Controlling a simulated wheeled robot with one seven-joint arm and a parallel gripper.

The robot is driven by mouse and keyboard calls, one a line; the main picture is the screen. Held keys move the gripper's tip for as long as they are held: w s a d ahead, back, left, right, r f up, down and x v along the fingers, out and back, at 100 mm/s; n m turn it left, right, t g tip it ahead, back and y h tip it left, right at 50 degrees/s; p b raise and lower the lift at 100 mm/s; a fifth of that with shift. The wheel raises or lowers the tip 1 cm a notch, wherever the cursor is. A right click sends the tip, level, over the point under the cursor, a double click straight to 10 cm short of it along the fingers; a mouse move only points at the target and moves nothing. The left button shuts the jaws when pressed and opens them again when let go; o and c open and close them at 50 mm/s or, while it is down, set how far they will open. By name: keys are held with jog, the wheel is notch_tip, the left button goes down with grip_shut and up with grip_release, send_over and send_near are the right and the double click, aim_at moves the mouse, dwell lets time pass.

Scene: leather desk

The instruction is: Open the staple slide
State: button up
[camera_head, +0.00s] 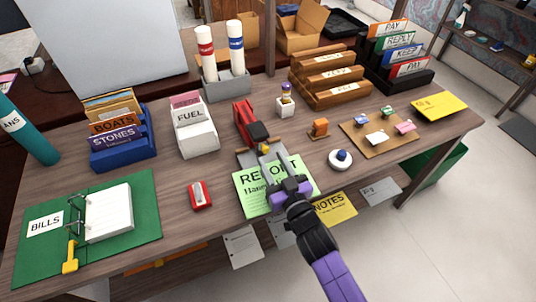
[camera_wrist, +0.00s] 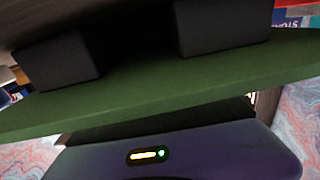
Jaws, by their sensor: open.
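A stapler with a red body (camera_head: 243,111), a black end (camera_head: 258,132) and a grey lower part stands near the middle of the desk. Its front end points toward me and meets the far edge of the green REPORT sheet (camera_head: 249,203). Whether its staple slide is out, I cannot tell. My gripper (camera_head: 272,172) is open and low over the sheet, just in front of the stapler. In the wrist view my two dark fingers (camera_wrist: 140,45) are apart before a dark green surface, with no stapler recognisable. Any contact with the stapler is hidden.
A red block (camera_head: 201,195) lies left of the sheet, and a white round item with a blue knob (camera_head: 340,159) stands right. A FUEL box (camera_head: 196,134) and a grey holder (camera_head: 227,84) stand behind.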

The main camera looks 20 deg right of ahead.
jog(key=shift+w, duration=1.45)
jog(key=shift+c, duration=0.2)
grip_shut()
jog(key=shift+s, duration=0.1)
